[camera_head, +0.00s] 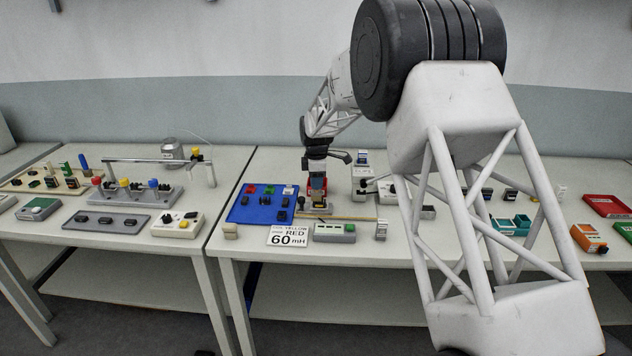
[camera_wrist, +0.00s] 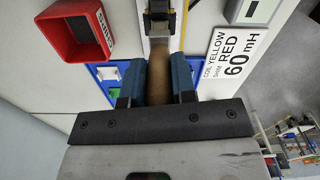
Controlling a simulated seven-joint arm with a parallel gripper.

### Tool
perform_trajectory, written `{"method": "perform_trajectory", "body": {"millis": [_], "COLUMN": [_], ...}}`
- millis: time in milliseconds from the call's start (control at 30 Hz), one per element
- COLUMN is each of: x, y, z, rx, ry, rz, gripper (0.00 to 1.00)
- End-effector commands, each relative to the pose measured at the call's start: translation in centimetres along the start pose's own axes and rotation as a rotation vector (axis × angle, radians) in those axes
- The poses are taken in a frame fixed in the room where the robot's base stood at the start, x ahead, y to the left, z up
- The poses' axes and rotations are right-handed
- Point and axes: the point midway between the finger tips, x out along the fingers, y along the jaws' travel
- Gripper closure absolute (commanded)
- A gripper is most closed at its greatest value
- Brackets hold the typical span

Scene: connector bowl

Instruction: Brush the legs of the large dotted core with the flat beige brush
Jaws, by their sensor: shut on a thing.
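My gripper (camera_head: 317,190) is low over the middle table, at the right edge of the blue tray. In the wrist view its two blue fingers (camera_wrist: 158,88) are closed on the sides of a plain brown piece (camera_wrist: 158,75). Its surface is smooth and blurred, so I cannot tell whether it is the beige brush. A dark part with a pale frame (camera_wrist: 158,10) is just beyond it. In the head view, yellow and orange parts show at the fingertips. I cannot make out the large dotted core or its legs.
The blue tray (camera_head: 245,213) holds several small colored parts. A red open box (camera_wrist: 72,42) shows in the wrist view.

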Motion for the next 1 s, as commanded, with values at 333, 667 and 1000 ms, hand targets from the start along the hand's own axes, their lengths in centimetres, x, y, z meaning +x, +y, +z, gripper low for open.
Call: {"method": "perform_trajectory", "body": {"millis": [333, 667, 1000], "x": [0.1, 0.1, 0.1], "y": [-0.1, -0.3, -0.3], "z": [0.9, 1.9, 2.2], "rx": [0.001, 0.001, 0.000], "ry": [0.000, 0.000, 0.000], "rz": [0.000, 0.000, 0.000], "gripper": [0.99, 0.99, 0.99]}}
